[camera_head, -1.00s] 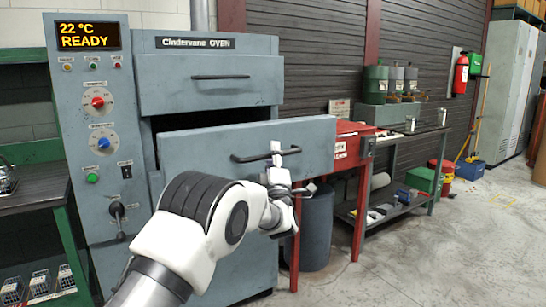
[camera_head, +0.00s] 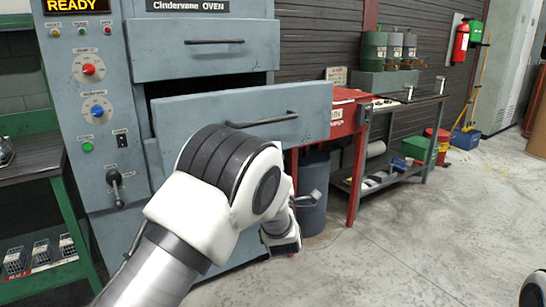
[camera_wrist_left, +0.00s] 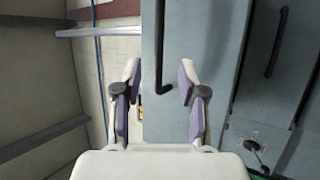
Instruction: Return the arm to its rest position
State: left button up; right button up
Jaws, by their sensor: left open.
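My left arm (camera_head: 215,205) reaches in from the bottom left in the head view. Its gripper (camera_wrist_left: 158,82) is open and empty in the left wrist view, with its two fingers spread apart. The pulled-out oven drawer (camera_head: 310,127) has a dark bar handle (camera_head: 262,121), which the gripper does not hold. In the left wrist view this handle (camera_wrist_left: 158,50) shows beyond and between the fingertips. In the head view my forearm and wrist hide most of the gripper, which is below and right of the handle.
The grey oven (camera_head: 205,55) has a shut upper drawer and a control panel (camera_head: 90,120) reading READY. A red stand (camera_head: 355,150) and a dark bin (camera_head: 312,180) are close to the right of my gripper. The floor (camera_head: 400,240) at the right is open.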

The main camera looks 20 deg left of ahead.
pick_arm(q)
jog(key=s+a+f+m+g+h, duration=0.1)
jog(key=s+a+f+g, duration=0.1)
jog(key=f, duration=0.7)
jog(key=s+a+f+m+g+h, duration=0.2)
jog(key=f, duration=0.7)
jog(key=s+a+f+m+g+h, duration=0.1)
jog(key=s+a+f+g, duration=0.1)
jog(key=f, duration=0.7)
jog(key=s+f+m+g+h, duration=0.2)
jog(key=s+f+m+g, duration=0.15)
jog(key=s+f, duration=0.7)
jog(key=s+d+f+m+g+h, duration=0.1)
jog(key=s+f+m+g, duration=0.15)
jog(key=s+f, duration=0.4)
jog(key=s+f+m+g+h, duration=0.2)
jog(key=s+f+g, duration=0.2)
jog(key=s, duration=0.5)
jog(key=s+d+m+g+h, duration=0.1)
jog(key=s+d+m+g, duration=0.2)
jog(key=s, duration=0.5)
jog(key=s+d+m+g+h, duration=0.1)
jog(key=s+m+g, duration=0.2)
jog(key=s+m, duration=0.3)
notch_tip(320, 180, up, 20)
jog(key=n+p, duration=0.1)
jog(key=p, duration=2)
jog(key=shift+s+a+r, duration=0.15)
jog(key=shift+s, duration=0.25)
